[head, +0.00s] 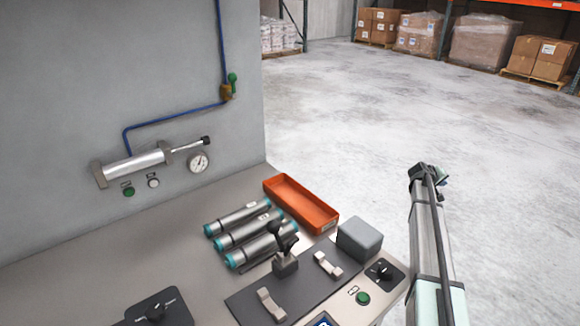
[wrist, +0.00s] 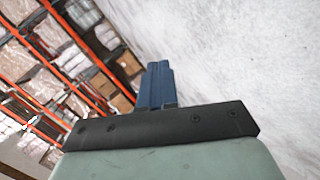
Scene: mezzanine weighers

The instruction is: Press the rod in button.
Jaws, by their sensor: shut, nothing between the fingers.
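A metal cylinder (head: 134,166) is mounted on the grey wall panel at the left of the head view. Its rod (head: 187,147) sticks out to the right and ends in a black tip (head: 205,140). Below it on the panel are a green button (head: 129,191) and a whitish button (head: 153,182), each with a small label too small to read. My gripper (wrist: 158,72) shows in the wrist view with its blue fingers together and nothing between them. In the head view my arm rises at the right, well apart from the panel and both buttons.
The bench holds several teal-ended tubes (head: 237,217), an orange tray (head: 318,222), a grey block (head: 359,238) and a lever fixture (head: 284,262). Another green button (head: 363,298) and a black knob (head: 381,271) sit at the bench's right. A gauge (head: 198,162) is beside the rod.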

